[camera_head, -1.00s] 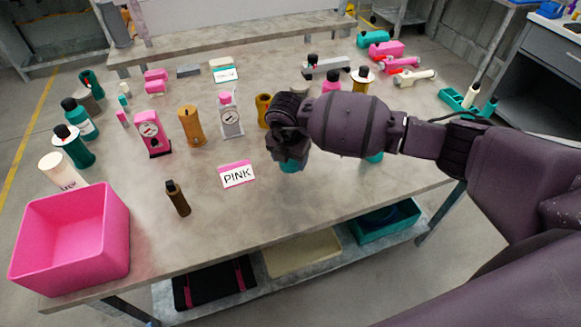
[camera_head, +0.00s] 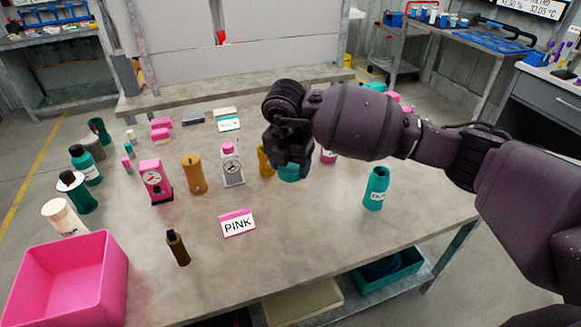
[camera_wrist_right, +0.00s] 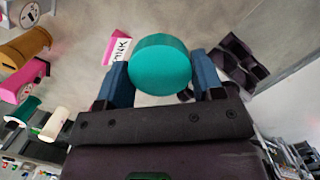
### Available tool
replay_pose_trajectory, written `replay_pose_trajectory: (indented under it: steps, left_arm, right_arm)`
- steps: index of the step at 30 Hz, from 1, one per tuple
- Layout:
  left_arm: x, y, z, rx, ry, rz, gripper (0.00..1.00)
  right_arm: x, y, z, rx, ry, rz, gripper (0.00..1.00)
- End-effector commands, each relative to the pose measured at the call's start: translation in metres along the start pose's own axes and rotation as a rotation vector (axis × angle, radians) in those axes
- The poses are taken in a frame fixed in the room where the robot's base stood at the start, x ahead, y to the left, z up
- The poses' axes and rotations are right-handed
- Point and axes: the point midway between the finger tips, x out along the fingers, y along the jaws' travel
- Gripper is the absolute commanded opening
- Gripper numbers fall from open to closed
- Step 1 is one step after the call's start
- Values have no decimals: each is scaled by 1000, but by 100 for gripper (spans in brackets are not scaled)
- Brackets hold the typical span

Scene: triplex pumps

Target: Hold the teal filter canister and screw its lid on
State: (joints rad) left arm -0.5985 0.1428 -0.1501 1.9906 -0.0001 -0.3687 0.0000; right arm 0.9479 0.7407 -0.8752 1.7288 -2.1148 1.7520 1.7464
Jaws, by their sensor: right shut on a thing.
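My right gripper (camera_head: 292,160) is shut on a round teal piece, which looks like the lid (camera_head: 290,173), above the table. In the right wrist view the lid (camera_wrist_right: 160,65) is a smooth disc between the two blue fingers of the gripper (camera_wrist_right: 163,85). A teal canister (camera_head: 374,190) with a white label stands upright on the table, to the right of the gripper and apart from it. Its label is too small to read fully. My left gripper is not in view.
A white card reading PINK (camera_head: 238,225) and a dark brown bottle (camera_head: 177,248) stand in front. A pink bin (camera_head: 70,285) is at the front left. Pink (camera_head: 156,182), orange (camera_head: 194,175) and grey (camera_head: 232,172) units stand mid-table. Bare table surrounds the canister.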

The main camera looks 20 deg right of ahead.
Motion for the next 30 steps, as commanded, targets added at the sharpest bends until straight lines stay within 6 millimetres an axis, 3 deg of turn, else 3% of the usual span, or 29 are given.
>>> replay_pose_trajectory:
  steps: [8,13,30]
  left_arm:
    - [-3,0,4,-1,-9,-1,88]
    - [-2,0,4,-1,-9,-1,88]
    - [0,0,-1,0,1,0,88]
  right_arm:
    - [0,0,0,-7,0,1,39]
    - [2,-4,-1,-125,0,18,39]
    - [8,-28,-12,-1077,1,164,39]
